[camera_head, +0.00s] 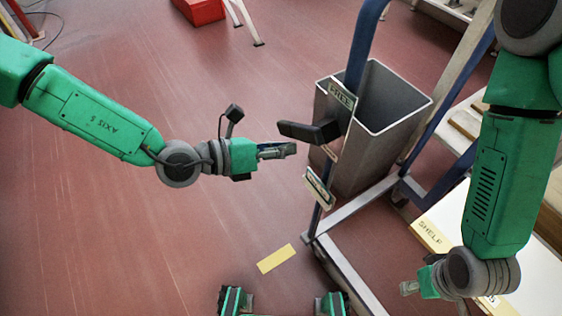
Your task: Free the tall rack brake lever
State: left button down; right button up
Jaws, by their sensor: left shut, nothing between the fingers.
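The brake lever (310,131) is a thick black handle jutting left from the blue post of the tall rack (364,45). It sits between an upper plate reading FREE (342,95) and a lower plate (319,188) whose word I cannot read clearly. The lever is nearer the FREE plate than the lower one. My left gripper (289,150) is shut and empty, just left of and below the lever's tip; I cannot tell whether they touch. My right gripper (408,288) is low at the right, away from the lever; its fingers are too small to judge.
A white board marked SHELF (430,232) lies at the right. A yellow strip (275,259) marks the red floor. A red box (200,10) is far back. The left floor is clear.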

pick_arm(q)
jog(key=shift+w+a+r, duration=0.2)
jog(key=shift+r, duration=0.2)
